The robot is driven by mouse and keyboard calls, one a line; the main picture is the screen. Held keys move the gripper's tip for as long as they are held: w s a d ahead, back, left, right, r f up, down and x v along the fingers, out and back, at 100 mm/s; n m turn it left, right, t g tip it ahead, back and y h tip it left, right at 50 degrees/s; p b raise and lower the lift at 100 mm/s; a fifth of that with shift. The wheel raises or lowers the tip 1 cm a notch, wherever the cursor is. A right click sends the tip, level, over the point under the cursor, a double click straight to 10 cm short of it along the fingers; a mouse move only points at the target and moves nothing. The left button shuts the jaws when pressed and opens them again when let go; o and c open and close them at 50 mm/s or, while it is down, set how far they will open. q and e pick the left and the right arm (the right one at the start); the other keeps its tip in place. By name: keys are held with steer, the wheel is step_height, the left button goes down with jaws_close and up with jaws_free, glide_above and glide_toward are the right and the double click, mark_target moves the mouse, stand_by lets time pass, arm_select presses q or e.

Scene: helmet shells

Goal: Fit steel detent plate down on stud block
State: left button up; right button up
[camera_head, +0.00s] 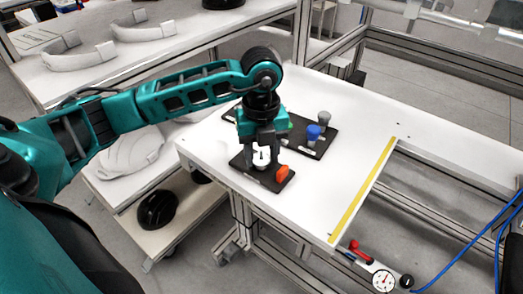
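My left gripper (262,154) points down over a small black base (247,171) on the white table. A small pale round piece (262,164) shows between and below its fingers, above the base. I cannot tell whether the fingers touch it. An orange piece (282,174) sits at the right side of the base. I cannot clearly tell the steel detent plate from the stud block at this size; the gripper hides part of the area. My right gripper is not in view.
A black tray (297,148) behind the gripper holds a blue knob (313,132) and a grey knob (324,117). A yellow strip (362,190) crosses the white table (345,150). White shells lie on shelves at left. The table's right part is mostly clear.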

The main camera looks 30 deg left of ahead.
mark_target(261, 152)
arm_select(q)
steer(key=o, duration=0.5)
steer(key=shift+c, duration=0.2)
steer(key=shift+r, duration=0.25)
step_height(261, 152, up, 6)
steer(key=shift+f+p, duration=0.2)
steer(key=shift+p, duration=0.1)
step_height(261, 152, up, 7)
steer(key=shift+p, duration=0.4)
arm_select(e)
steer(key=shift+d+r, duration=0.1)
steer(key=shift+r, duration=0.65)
arm_select(q)
steer(key=shift+f, duration=0.1)
